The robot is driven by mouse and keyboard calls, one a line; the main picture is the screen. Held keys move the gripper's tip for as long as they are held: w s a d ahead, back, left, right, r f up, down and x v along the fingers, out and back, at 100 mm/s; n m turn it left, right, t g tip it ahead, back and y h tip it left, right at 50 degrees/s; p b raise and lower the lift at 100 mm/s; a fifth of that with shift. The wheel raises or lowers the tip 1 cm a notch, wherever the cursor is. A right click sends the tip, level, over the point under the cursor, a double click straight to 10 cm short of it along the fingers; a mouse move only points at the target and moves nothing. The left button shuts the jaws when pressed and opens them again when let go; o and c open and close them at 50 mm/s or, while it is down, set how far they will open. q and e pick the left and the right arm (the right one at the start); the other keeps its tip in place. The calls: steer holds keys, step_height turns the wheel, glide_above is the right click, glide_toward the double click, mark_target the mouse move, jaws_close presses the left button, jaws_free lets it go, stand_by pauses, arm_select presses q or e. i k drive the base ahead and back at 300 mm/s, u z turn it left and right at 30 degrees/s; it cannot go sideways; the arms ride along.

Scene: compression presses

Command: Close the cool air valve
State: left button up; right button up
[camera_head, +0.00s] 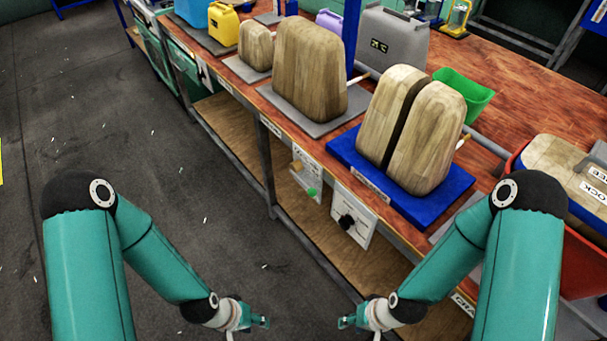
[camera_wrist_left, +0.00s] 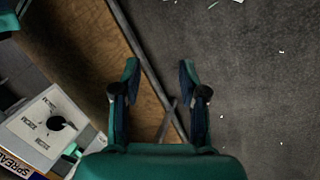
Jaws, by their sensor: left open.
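A white panel (camera_head: 353,217) with a black knob (camera_head: 347,222) hangs on the bench front below the blue press base. Left of it, a second panel (camera_head: 305,172) carries a tan knob (camera_head: 297,166) and a green knob (camera_head: 312,192). I cannot read which is the cool air valve. My left gripper (camera_head: 262,322) is low in front of the bench, apart from both panels. In the left wrist view it is open and empty (camera_wrist_left: 158,80), with a black knob (camera_wrist_left: 57,125) at lower left. My right gripper (camera_head: 346,322) is near the bench front; its jaw opening is unclear.
The wooden bench (camera_head: 540,95) holds wood-patterned press blocks (camera_head: 310,70), a blue base (camera_head: 440,205), a green bin (camera_head: 465,95) and a grey canister (camera_head: 392,42). A red bin (camera_head: 585,265) stands at right.

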mark_target(312, 192)
steer(key=z, duration=0.4)
steer(key=k, duration=1.6)
steer(key=z, duration=0.85)
steer(key=i, duration=1)
steer(key=u, duration=0.05)
